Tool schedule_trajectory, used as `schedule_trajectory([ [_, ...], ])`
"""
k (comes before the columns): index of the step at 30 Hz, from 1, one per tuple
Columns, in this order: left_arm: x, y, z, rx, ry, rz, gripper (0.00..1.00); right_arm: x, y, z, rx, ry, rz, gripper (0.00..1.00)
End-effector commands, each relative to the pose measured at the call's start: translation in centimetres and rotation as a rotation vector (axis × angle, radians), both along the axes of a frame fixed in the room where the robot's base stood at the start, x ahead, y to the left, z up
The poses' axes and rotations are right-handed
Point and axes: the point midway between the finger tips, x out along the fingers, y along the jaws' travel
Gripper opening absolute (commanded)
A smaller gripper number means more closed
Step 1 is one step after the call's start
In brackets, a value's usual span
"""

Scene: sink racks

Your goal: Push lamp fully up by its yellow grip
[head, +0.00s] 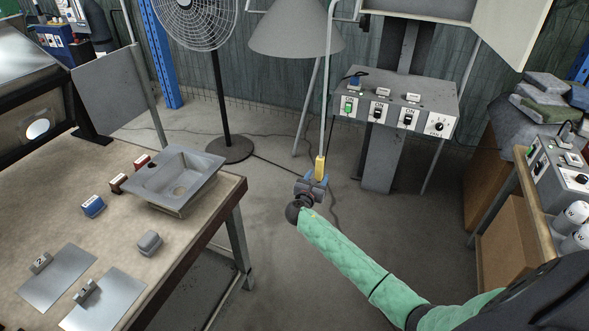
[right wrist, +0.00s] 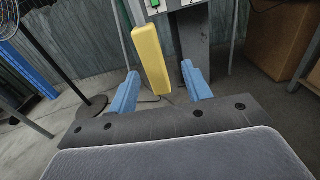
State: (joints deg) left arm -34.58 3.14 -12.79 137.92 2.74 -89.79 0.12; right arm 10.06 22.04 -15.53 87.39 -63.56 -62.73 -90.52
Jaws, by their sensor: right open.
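The lamp has a large grey cone shade (head: 296,30) at the top of the head view. A thin pale rod hangs beside it and ends in a yellow grip (head: 320,168). My right gripper (head: 317,178) is at the lower end of this grip. In the right wrist view the yellow grip (right wrist: 151,58) stands slightly tilted, beyond and between the two blue fingers of my right gripper (right wrist: 160,90). The fingers are apart and a gap shows on both sides of the grip. I cannot tell whether a finger touches it. My left gripper is in neither view.
A grey control box (head: 394,105) with switches stands behind the grip. A fan (head: 215,60) on a pole stands left of it. A workbench (head: 190,235) with a small sink (head: 175,178) fills the left. Open floor lies between bench and box.

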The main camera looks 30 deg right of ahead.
Motion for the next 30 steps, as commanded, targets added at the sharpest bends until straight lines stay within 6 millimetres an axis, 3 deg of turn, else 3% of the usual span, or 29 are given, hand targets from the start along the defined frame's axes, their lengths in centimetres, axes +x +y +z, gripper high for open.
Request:
schedule_trajectory([
  [4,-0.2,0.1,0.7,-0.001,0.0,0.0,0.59,0.8,-0.7,1.2,-0.052,0.01,-0.004,0.49],
  [18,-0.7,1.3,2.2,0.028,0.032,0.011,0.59,4.7,-5.2,1.2,-0.048,0.01,-0.004,0.49],
  [30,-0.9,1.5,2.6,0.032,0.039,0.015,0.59,5.6,-6.3,1.1,-0.046,0.009,-0.003,0.49],
])
